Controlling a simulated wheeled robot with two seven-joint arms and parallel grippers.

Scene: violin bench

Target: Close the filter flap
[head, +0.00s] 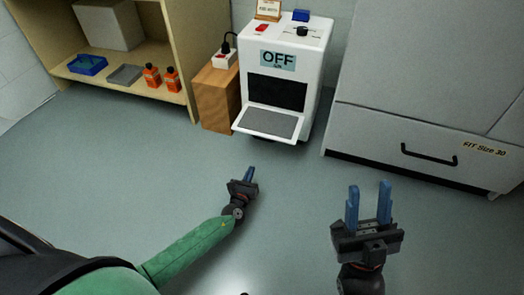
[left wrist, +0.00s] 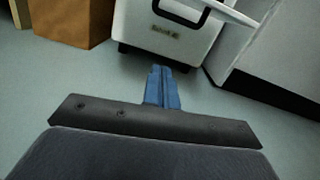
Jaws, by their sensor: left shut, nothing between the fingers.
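The filter flap (head: 268,123) is hinged at the front of a white machine (head: 257,95) and stands open, sticking out roughly level with its grey panel facing up. Above it is a dark opening (head: 276,92). My left gripper (head: 249,173) is shut and empty, in front of the machine and apart from the flap. In the left wrist view its blue fingers (left wrist: 161,86) are together, pointing at the machine's lower front (left wrist: 165,45). My right gripper (head: 369,203) is open and empty, over the floor to the right.
A wooden block (head: 216,97) with a power strip (head: 224,59) stands left of the machine. A shelf (head: 130,85) with orange bottles is further left. A large grey cabinet (head: 420,110) with a black handle stands right. The floor in front is clear.

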